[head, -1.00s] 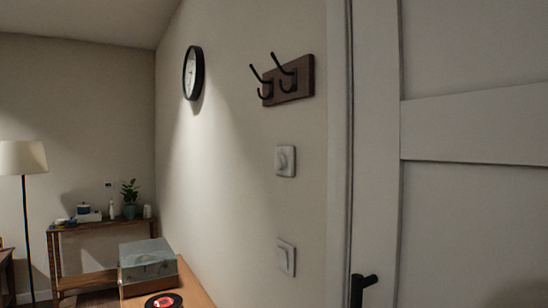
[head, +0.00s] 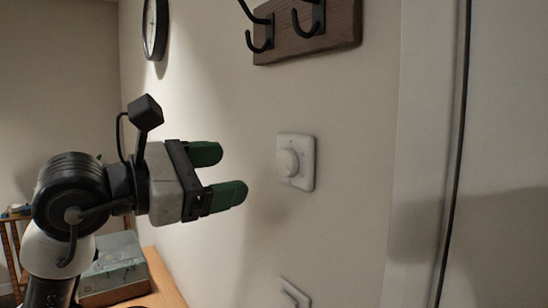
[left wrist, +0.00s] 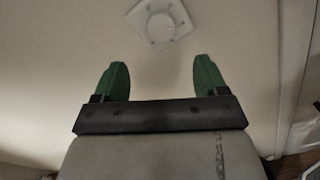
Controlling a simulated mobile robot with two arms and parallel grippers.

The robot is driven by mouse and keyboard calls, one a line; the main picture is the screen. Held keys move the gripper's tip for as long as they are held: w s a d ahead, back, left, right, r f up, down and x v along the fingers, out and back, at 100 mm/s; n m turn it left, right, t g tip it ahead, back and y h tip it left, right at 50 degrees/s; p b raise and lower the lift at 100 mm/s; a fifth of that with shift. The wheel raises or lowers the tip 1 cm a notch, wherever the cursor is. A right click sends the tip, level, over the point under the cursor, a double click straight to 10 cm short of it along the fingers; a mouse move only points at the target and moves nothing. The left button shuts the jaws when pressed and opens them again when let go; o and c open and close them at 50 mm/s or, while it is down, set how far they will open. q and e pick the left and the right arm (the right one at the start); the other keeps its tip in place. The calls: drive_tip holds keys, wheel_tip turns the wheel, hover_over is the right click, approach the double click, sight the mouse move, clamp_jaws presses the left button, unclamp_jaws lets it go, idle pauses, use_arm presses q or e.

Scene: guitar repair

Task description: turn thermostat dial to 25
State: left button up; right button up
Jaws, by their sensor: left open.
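The thermostat dial (head: 289,163) is a round white knob on a square white plate on the wall, right of centre in the head view. Its markings are too small to read. My left gripper (head: 234,173) has green fingertips, is open and empty, and points at the wall just left of the dial, apart from it. In the left wrist view, the dial (left wrist: 160,24) shows beyond the open fingers (left wrist: 158,78), near the top of the picture. My right gripper is not in view.
A wooden coat rack (head: 318,30) with black hooks is above the dial. A white switch (head: 293,297) is below it. A door frame (head: 428,150) stands to the right. A round clock (head: 154,28) hangs at the upper left, and a wooden surface with a box (head: 118,268) is below.

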sight(283, 165)
use_arm(q)
drive_tip(key=p+x, duration=0.1)
drive_tip(key=x, duration=0.1)
drive_tip(key=p+x, duration=0.1)
drive_tip(key=x, duration=0.2)
drive_tip(key=shift+s+d+r, duration=0.15)
drive_tip(key=shift+d+r, duration=0.1)
drive_tip(key=p+x, duration=0.1)
drive_tip(key=x, duration=0.2)
drive_tip(key=shift+w+d+f, duration=0.1)
drive_tip(key=shift+w+f, duration=0.05)
drive_tip(key=shift+w, duration=0.2)
drive_tip(key=shift+w+d+f, duration=0.1)
drive_tip(key=shift+d, duration=0.15)
drive_tip(key=shift+c, duration=0.2)
